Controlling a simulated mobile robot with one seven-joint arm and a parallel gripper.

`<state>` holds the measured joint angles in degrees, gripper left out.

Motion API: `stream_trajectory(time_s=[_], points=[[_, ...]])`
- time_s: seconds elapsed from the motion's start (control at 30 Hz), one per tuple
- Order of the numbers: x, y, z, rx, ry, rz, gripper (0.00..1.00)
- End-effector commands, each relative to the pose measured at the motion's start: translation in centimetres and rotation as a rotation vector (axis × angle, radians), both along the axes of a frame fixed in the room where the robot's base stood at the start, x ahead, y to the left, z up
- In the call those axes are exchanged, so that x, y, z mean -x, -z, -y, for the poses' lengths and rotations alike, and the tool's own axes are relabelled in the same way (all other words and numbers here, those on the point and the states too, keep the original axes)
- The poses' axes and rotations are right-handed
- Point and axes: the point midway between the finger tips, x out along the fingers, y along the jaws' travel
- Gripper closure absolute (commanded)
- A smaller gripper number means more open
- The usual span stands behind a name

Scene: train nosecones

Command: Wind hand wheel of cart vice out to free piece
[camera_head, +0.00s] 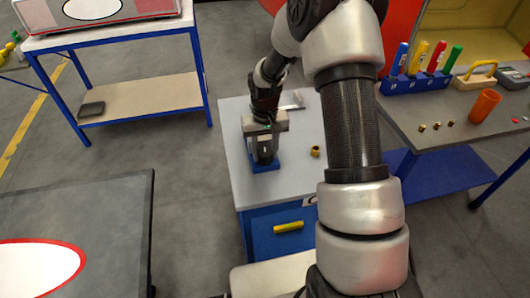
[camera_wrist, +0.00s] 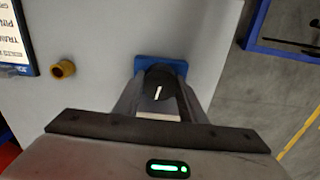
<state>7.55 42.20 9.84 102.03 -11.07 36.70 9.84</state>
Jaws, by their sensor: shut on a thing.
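The blue vice (camera_head: 267,167) stands on the grey top of the cart (camera_head: 236,125). Its blue base also shows in the wrist view (camera_wrist: 174,66). My gripper (camera_head: 264,155) points down over the vice. In the wrist view its fingers (camera_wrist: 160,95) are shut on the dark round hand wheel (camera_wrist: 158,82), one on each side. A short white mark shows on top of the wheel. The vice jaws and any piece in them are hidden beneath the wheel and my gripper.
A small brass ring (camera_head: 316,151) lies on the cart right of the vice. The right bench holds an orange cup (camera_head: 484,106) and a blue marker rack (camera_head: 415,86). A shelved table (camera_head: 140,97) stands back left.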

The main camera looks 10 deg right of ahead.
Motion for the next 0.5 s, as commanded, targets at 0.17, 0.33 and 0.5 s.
stream_trajectory(time_s=[0.17,0.33,0.5], points=[[-0.01,-0.08,0.00,0.000,-0.004,0.000,0.85],[-0.02,-0.08,-0.01,0.000,-0.003,0.000,0.85],[-0.02,-0.06,-0.01,0.000,-0.002,0.000,0.55]])
